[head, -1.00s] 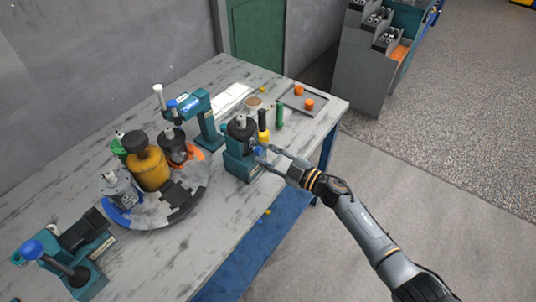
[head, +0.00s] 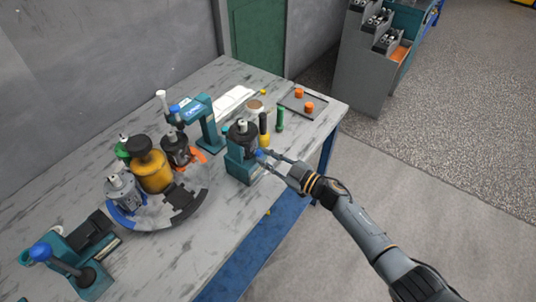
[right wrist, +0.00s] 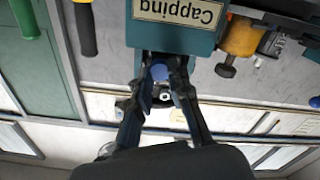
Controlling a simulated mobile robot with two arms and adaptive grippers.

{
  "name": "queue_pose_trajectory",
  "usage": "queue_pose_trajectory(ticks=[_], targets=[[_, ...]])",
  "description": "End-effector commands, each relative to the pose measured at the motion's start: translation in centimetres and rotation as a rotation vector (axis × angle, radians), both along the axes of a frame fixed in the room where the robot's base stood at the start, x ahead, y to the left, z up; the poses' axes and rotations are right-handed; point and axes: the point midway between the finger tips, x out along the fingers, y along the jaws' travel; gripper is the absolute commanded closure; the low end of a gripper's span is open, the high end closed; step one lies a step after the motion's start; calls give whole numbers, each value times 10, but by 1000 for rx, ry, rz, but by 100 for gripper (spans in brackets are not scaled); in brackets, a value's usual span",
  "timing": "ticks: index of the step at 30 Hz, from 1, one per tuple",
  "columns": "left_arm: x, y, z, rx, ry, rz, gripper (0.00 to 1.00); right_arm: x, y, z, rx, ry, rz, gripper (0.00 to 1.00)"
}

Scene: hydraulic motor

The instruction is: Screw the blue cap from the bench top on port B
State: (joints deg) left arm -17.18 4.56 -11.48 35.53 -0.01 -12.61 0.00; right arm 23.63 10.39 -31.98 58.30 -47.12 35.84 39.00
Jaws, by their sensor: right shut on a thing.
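My right gripper (head: 267,161) is at the front of the teal capping stand (head: 238,167), its fingers shut on a blue cap (head: 260,153). In the right wrist view, the blue cap (right wrist: 159,72) sits between the fingertips (right wrist: 160,85), just by the stand's face with the upside-down "Capping" label (right wrist: 178,12). A dark motor (head: 243,134) sits upright in the stand. The port behind the cap is hidden, so I cannot tell whether the cap is seated on it. My left gripper is not in view.
Black-yellow (head: 263,128) and green-handled (head: 280,119) tools stand behind the capping stand. A tray (head: 292,106) with orange caps lies at the back right. A round turntable (head: 150,215) with motors and a yellow unit is to the left. The bench's front edge is close.

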Motion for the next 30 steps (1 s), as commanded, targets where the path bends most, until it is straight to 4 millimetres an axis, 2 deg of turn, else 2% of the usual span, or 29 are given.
queue_pose_trajectory(ticks=[1, 6, 19, 24, 30], targets=[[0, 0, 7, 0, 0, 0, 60, 0, 1, 3, 26, 40, 2, 100], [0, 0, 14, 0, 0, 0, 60, -1, 1, 1, 102, 143, 4, 100], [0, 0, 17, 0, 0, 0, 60, -1, 1, 1, 137, 190, 3, 100], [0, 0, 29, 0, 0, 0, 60, 0, 1, 2, 247, 345, 2, 100], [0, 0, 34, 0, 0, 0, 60, 0, 2, 0, 347, 482, 2, 100]])
